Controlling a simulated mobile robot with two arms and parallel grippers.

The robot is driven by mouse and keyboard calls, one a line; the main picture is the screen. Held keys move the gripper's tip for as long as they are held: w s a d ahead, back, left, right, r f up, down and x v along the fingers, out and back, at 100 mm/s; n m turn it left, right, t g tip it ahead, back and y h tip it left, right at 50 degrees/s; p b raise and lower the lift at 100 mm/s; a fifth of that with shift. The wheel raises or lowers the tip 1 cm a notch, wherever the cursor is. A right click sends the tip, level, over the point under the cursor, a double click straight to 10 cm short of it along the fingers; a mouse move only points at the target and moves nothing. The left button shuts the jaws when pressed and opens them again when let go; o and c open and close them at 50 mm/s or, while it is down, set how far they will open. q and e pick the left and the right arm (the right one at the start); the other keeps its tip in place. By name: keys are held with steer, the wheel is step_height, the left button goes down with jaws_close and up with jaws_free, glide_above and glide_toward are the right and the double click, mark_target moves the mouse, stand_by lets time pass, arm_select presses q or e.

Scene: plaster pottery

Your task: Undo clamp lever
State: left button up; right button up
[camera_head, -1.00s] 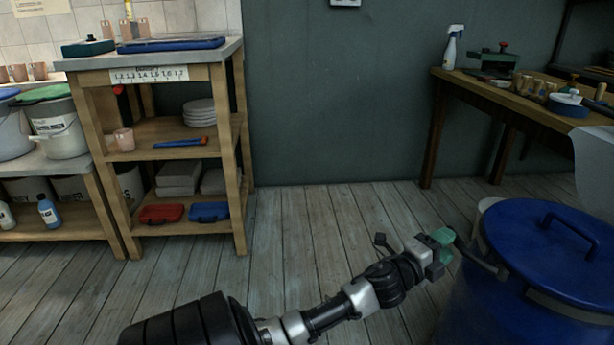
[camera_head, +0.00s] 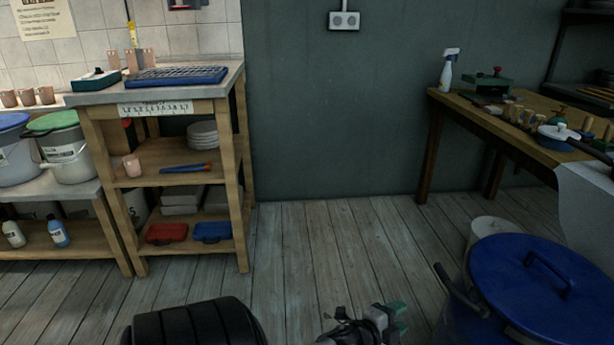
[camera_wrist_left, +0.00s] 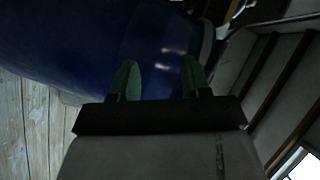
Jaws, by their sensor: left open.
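The blue barrel (camera_head: 545,290) with a lid and top handle stands at the lower right. A dark clamp lever (camera_head: 458,290) sticks out from the left side of its rim, its free end pointing up and left. My left gripper (camera_head: 400,318) has green fingertips and is at the bottom of the head view, left of and below the lever, apart from it. In the left wrist view the gripper (camera_wrist_left: 159,78) is open with nothing between its fingers, and the barrel's blue wall (camera_wrist_left: 80,45) fills the view beyond. My right gripper is not in view.
A wooden shelf unit (camera_head: 243,165) stands at the left, a workbench (camera_head: 480,113) with tools at the right. A pale bucket (camera_head: 497,228) stands just behind the barrel. The plank floor (camera_head: 330,245) between is clear.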

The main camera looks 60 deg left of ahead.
arm_select(q)
steer(key=s+d+f+n+g+p, duration=0.2)
steer(key=s+d+g+p, duration=0.1)
steer(key=s+p, duration=0.5)
steer(key=s+d+f+n+g+p, duration=0.3)
steer(key=s+d+g+p, duration=0.1)
steer(key=s+p, duration=0.5)
steer(key=s+d+f+n+g+h+p, duration=0.1)
steer(key=s+d+f+n+g+p, duration=0.2)
steer(key=s+p, duration=0.6)
steer(key=shift+s+d+g, duration=0.15)
steer(key=shift+s+g, duration=0.85)
steer(key=shift+s, duration=0.85)
